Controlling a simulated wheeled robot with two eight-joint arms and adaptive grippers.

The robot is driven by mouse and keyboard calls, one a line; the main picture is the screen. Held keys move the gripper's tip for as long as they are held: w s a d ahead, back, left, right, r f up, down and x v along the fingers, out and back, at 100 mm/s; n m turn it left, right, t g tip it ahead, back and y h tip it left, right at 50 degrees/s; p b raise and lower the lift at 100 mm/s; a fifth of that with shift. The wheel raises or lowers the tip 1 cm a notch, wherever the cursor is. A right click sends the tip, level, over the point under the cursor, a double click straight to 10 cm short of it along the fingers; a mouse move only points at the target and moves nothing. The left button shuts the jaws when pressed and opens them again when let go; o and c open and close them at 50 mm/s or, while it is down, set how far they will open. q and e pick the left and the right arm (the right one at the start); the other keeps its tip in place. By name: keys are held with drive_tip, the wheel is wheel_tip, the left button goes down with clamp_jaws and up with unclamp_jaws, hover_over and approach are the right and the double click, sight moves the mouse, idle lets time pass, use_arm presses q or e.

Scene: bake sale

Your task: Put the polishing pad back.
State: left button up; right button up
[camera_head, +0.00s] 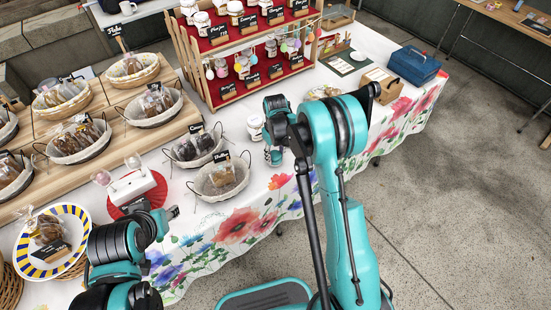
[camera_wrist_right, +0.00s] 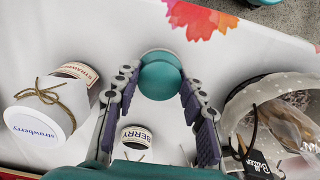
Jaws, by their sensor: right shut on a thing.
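My right gripper (camera_head: 272,143) is over the white table edge, between the jam jar and the front baskets. In the right wrist view my right gripper (camera_wrist_right: 160,95) is shut on a round teal thing (camera_wrist_right: 160,73), which I take for the polishing pad. It also shows at the fingertips in the head view (camera_head: 274,158). Whether it touches the tabletop is unclear. My left gripper (camera_head: 172,213) is low at the left, near the red round mat; its finger opening cannot be made out.
A jam jar (camera_head: 255,128) stands beside my right gripper. Strawberry jars (camera_wrist_right: 40,118) and a basket of bagged goods (camera_wrist_right: 275,115) flank it in the wrist view. A jar rack (camera_head: 225,90), a wooden box (camera_head: 382,85) and a blue box (camera_head: 415,64) stand farther back.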

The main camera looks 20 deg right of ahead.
drive_tip(key=shift+f, duration=0.85)
drive_tip(key=shift+f, duration=0.1)
drive_tip(key=o, duration=1.1)
